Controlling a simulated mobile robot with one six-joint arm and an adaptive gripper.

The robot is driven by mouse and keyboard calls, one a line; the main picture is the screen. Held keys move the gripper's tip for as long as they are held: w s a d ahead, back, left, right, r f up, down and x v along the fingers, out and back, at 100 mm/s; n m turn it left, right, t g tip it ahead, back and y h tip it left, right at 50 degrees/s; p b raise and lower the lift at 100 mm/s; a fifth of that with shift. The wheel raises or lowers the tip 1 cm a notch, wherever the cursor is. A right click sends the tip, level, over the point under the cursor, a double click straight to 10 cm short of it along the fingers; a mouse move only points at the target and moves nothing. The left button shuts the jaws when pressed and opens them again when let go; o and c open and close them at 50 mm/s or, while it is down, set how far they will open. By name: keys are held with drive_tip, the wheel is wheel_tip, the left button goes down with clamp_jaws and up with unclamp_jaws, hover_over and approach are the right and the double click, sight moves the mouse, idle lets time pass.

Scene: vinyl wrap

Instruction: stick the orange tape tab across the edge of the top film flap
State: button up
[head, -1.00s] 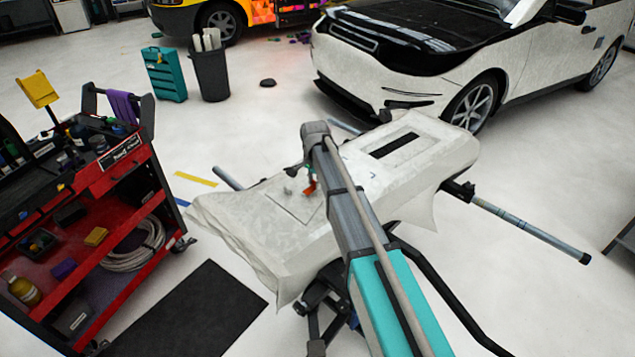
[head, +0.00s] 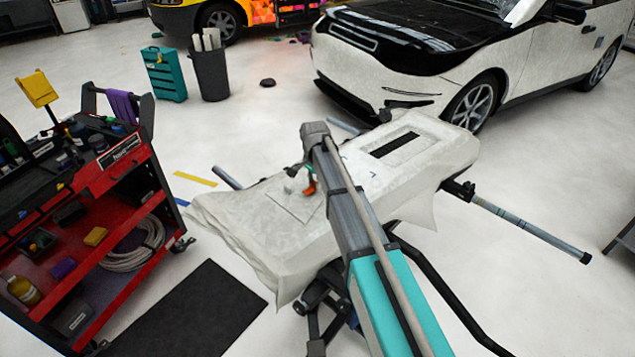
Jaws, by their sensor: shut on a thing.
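A panel covered in white film (head: 270,245) lies on a stand in the middle of the head view, its film hanging loose over the near edge. My gripper (head: 309,190) is low over the panel, left of my arm, and partly hidden by it. It is shut on a small orange piece, the orange tape tab (head: 310,188), at or just above the film; contact cannot be told. A square outline in the film (head: 292,208) lies just below the tab, and a small grey thing (head: 289,190) sits to its left. Which edge is the top flap's cannot be told.
A dark slot (head: 394,145) shows at the panel's far right end. Stand bars (head: 530,240) stick out to the right. A red tool cart (head: 110,200) stands at left, a white car (head: 420,70) behind. A black mat (head: 195,310) lies on open floor.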

drive_tip(key=shift+f+b, duration=0.65)
drive_tip(key=shift+f, duration=0.05)
idle(1.8)
drive_tip(key=o, duration=0.8)
drive_tip(key=shift+c, duration=0.2)
